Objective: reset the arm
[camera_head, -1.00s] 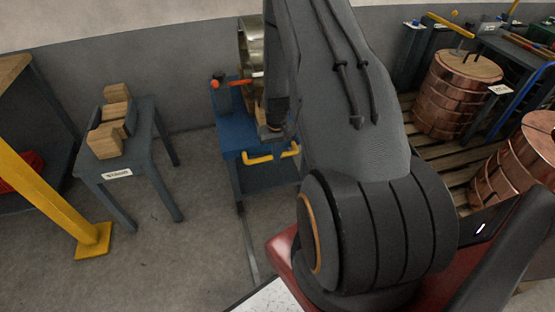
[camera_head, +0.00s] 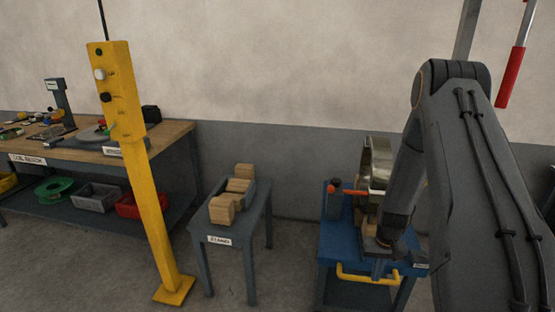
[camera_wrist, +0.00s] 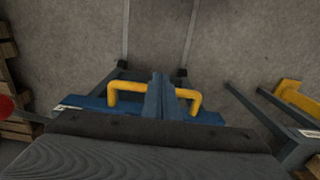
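My arm comes down from the upper right in the head view. Its end with my gripper (camera_head: 378,262) is low over the blue cart (camera_head: 338,238), in front of the shiny metal ring (camera_head: 377,162). The fingers are too small and dark there to tell open from shut. In the wrist view, the cart's yellow handle (camera_wrist: 195,96) shows in two parts, with a blue-grey upright piece between them. A wide dark surface fills the bottom of that view and hides what is below. I see nothing clearly held.
A grey stand (camera_head: 225,250) with wooden blocks (camera_head: 224,208) is left of the cart. A yellow post (camera_head: 150,200) rises further left, before a workbench (camera_head: 172,134) with bins under it. A red-handled pole (camera_head: 510,75) hangs at upper right. Floor is clear between stand and cart.

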